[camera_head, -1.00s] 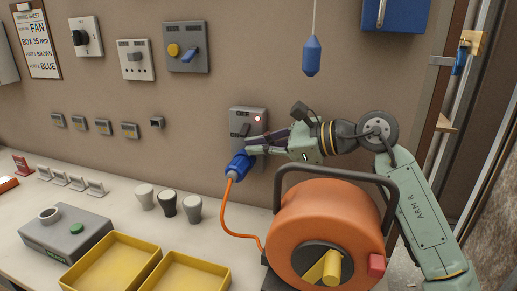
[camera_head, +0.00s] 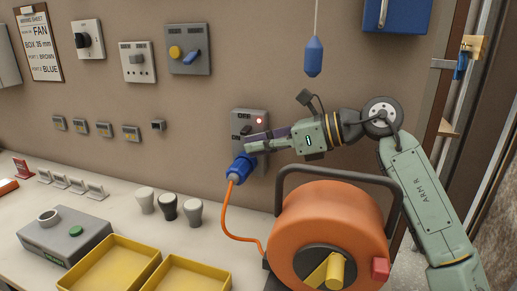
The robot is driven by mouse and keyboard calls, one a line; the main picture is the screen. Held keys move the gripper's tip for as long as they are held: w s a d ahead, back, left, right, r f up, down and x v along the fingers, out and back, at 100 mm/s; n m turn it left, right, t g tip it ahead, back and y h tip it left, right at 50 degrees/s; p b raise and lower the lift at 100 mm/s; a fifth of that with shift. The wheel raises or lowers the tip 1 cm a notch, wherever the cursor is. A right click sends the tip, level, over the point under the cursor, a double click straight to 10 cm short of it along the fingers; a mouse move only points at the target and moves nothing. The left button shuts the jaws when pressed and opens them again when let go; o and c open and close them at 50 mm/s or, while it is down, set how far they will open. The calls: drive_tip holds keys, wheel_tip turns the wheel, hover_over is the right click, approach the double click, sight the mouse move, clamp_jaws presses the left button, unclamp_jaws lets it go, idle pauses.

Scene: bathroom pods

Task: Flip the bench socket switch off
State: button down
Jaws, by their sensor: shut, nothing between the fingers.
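The bench socket (camera_head: 249,117) is a grey plate on the wall at the middle, with "OFF" lettered at its top. Its red light (camera_head: 260,121) is lit. A dark switch lever (camera_head: 245,130) shows on the plate's left part. A blue plug (camera_head: 241,167) with an orange cable sits in the socket's lower part. My gripper (camera_head: 248,142) is shut and empty, its tips in front of the plate, just below the lever and above the plug. I cannot tell whether the tips touch the lever. My fingers hide part of the plate's lower right.
An orange cable reel (camera_head: 327,222) with a dark handle stands below my arm. Yellow trays (camera_head: 110,265) and several small knobs (camera_head: 168,207) are on the bench to the left. A blue pendant (camera_head: 313,57) hangs above my arm.

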drive_tip(key=shift+s+r+m+g, duration=0.1)
drive_tip(key=shift+r+m+g, duration=0.2)
drive_tip(key=shift+m+g, duration=0.15)
drive_tip(key=shift+r, duration=0.1)
drive_tip(key=shift+r+p, duration=0.35)
drive_tip(key=shift+r, duration=0.35)
drive_tip(key=shift+r, duration=0.1)
drive_tip(key=shift+r, duration=0.1)
